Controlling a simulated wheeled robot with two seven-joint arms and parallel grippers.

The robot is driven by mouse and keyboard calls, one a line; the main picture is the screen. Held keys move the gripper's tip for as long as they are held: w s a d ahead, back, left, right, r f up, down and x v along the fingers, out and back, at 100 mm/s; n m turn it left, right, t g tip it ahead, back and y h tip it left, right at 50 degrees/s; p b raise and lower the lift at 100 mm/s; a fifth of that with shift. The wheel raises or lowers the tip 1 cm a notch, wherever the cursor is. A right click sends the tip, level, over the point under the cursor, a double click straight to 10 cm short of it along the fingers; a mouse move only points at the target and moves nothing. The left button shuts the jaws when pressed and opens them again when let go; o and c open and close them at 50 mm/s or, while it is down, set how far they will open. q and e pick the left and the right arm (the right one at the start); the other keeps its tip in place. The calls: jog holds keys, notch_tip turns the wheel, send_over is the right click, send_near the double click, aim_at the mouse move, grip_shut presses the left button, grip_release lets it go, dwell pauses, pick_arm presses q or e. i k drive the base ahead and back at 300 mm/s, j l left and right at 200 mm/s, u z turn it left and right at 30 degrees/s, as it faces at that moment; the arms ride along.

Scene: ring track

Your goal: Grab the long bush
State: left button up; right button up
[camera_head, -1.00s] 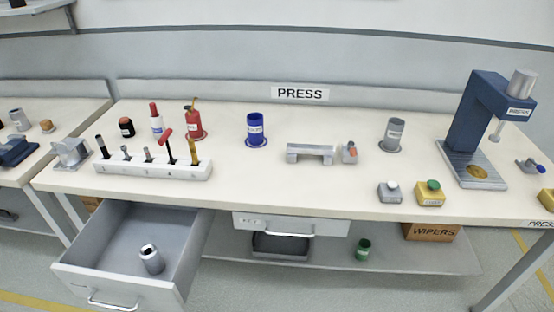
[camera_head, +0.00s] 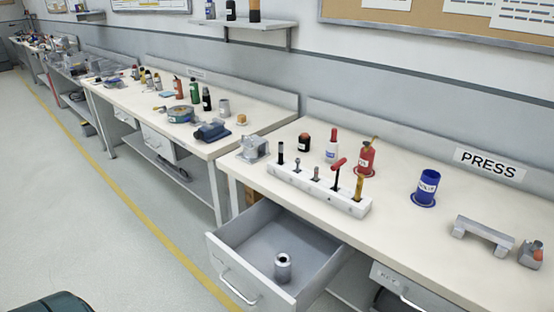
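A grey metal cylinder with a dark hole in its top (camera_head: 283,267), which looks like a bush, stands upright in the open drawer (camera_head: 233,252) under the press bench. It is the only thing seen in that drawer. Whether it is the long bush I cannot tell from its look alone. Neither of my grippers is in view.
The press bench (camera_head: 436,236) carries a white tool rack (camera_head: 318,190), a blue cup (camera_head: 427,187), a red can (camera_head: 366,157) and a grey bracket (camera_head: 483,236). Another bench (camera_head: 165,135) stands to the left. The floor (camera_head: 70,210) left of the benches is clear.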

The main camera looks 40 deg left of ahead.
aim_at(283, 268)
jog(key=u, duration=1.4)
jog(key=k+j+z, duration=0.2)
jog(key=z, duration=0.3)
jog(key=k+j+z, duration=0.15)
jog(key=z, duration=0.3)
